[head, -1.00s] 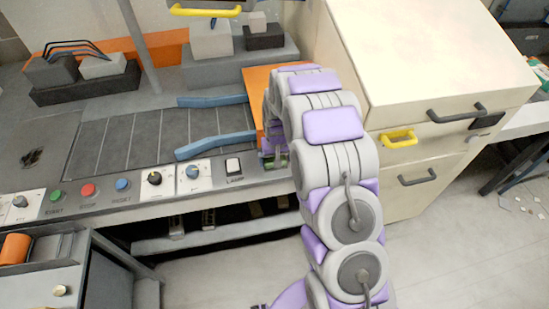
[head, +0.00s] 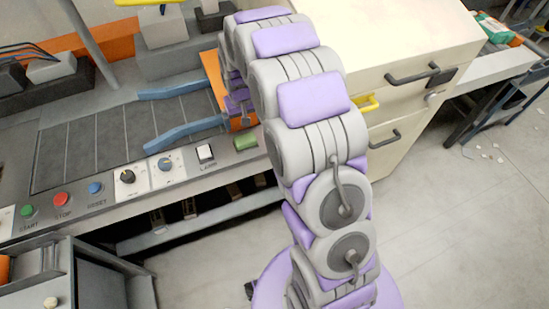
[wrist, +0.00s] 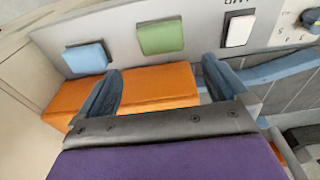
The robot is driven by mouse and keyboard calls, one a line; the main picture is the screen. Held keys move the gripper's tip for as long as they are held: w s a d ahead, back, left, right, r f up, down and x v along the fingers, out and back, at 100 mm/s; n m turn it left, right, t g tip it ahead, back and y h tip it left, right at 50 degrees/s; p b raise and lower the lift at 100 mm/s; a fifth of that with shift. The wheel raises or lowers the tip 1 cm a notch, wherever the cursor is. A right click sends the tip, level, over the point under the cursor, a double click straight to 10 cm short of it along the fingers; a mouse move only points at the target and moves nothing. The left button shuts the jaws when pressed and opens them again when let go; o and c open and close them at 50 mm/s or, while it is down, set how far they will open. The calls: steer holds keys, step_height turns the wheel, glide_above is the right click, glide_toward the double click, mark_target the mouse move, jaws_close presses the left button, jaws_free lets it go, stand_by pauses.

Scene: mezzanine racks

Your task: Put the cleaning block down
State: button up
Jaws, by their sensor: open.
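A green block (head: 245,141), which I take to be the cleaning block, lies on the grey front ledge of the bench, right of the white lamp switch (head: 205,152). It also shows in the wrist view (wrist: 161,37), just beyond my fingertips. My gripper (wrist: 161,72) is open, its two blue-grey fingers apart with nothing held between them. An orange surface (wrist: 155,82) shows below and between the fingers. The gripper is mostly hidden behind my arm in the head view.
A light blue block (wrist: 87,57) sits left of the green one in the wrist view. Two blue guide rails (head: 185,132) cross the bench. A cream cabinet (head: 400,40) with handles stands at right. The floor (head: 450,220) in front is mostly clear.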

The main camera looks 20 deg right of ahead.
steer(key=s+r+g, duration=0.1)
steer(key=s+r, duration=0.5)
steer(key=s, duration=0.3)
steer(key=s+r, duration=0.6)
steer(key=s, duration=0.3)
steer(key=s+r+g, duration=0.2)
steer(key=s+r, duration=0.1)
steer(key=s, duration=1.9)
steer(key=shift+s, duration=0.3)
steer(key=shift+r, duration=0.1)
steer(key=shift+c, duration=0.5)
